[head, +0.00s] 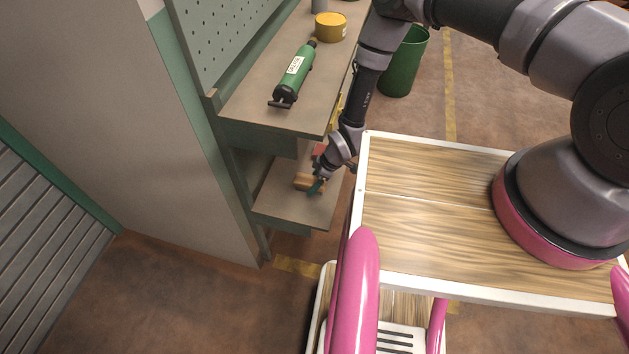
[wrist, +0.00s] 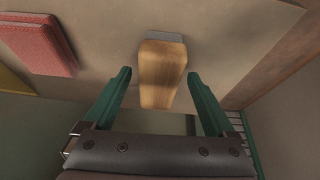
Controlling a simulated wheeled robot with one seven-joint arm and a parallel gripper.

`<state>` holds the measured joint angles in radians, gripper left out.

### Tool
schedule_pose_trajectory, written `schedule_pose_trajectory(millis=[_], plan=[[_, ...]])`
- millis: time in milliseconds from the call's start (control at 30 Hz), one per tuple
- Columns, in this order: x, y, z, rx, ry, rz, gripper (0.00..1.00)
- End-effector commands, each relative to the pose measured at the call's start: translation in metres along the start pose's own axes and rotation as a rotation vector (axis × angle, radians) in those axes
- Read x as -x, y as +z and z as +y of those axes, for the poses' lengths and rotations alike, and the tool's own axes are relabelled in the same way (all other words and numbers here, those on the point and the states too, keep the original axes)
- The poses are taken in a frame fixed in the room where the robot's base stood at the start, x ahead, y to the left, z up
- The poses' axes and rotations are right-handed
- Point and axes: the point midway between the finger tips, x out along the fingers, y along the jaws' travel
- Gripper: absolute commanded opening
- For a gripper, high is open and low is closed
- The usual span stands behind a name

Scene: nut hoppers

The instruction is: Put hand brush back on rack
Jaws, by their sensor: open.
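The hand brush (wrist: 163,68) shows as a wooden block with a grey edge at its far end. It lies on the lower shelf (head: 285,206) of the bench, where its wood also shows in the head view (head: 304,182). My gripper (wrist: 159,76) is open, with one green finger on each side of the brush's near end and a gap to the wood on both sides. In the head view my gripper (head: 318,185) reaches down to the lower shelf and partly covers the brush. I cannot make out the rack.
A red block (wrist: 38,45) lies left of the brush in the wrist view. The upper shelf (head: 250,103) overhangs and holds a green cylinder tool (head: 294,74) and a yellow tin (head: 330,27). A green bin (head: 404,62) stands behind. My wooden-topped base is close on the right.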

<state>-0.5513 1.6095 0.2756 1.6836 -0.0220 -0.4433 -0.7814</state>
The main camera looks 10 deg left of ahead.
Motion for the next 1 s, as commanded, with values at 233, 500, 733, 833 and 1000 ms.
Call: schedule_pose_trajectory(millis=[233, 500, 733, 833, 1000], plan=[[0.045, -0.001, 0.002, 0.001, 0.002, 0.000, 0.90], [0.098, 0.000, 0.001, 0.000, 0.001, 0.000, 0.90], [0.117, 0.000, 0.001, 0.000, 0.001, 0.000, 0.90], [0.118, 0.000, 0.000, 0.000, 0.001, 0.000, 0.90], [0.118, 0.000, 0.000, 0.000, 0.001, 0.000, 0.90]])
